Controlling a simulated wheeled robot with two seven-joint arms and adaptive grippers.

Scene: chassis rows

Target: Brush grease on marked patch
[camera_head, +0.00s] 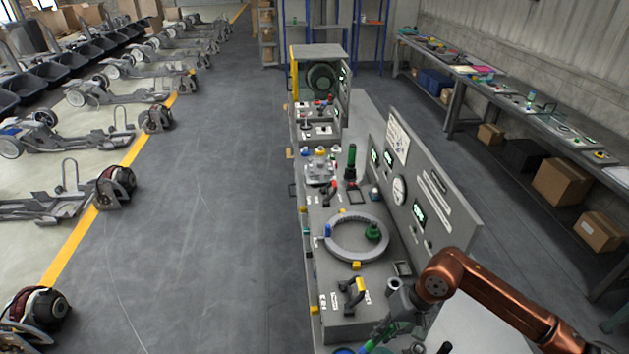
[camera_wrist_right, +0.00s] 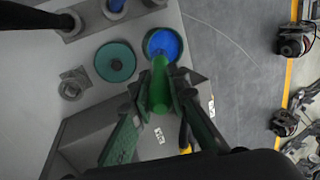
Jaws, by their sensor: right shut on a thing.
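My right gripper (camera_wrist_right: 158,92) is shut on a green-handled tool, which looks like the brush (camera_wrist_right: 159,86). The brush points at a round dark-green pot with blue contents (camera_wrist_right: 164,42), and its far end overlaps the blue; I cannot tell whether it touches. In the head view my right gripper (camera_head: 388,330) is low at the bench's front end, partly cut off. A grey ring (camera_head: 357,252) lies flat on the bench behind it, with a small blue area on its left side and a green knob inside. I cannot tell which spot is the marked patch. My left gripper is out of view.
A teal disc (camera_wrist_right: 115,62) and a metal nut-like part (camera_wrist_right: 73,84) lie beside the pot. A yellow-and-black handled fixture (camera_head: 354,296) stands between my gripper and the ring. An upright panel with gauges (camera_head: 415,190) borders the bench's right side.

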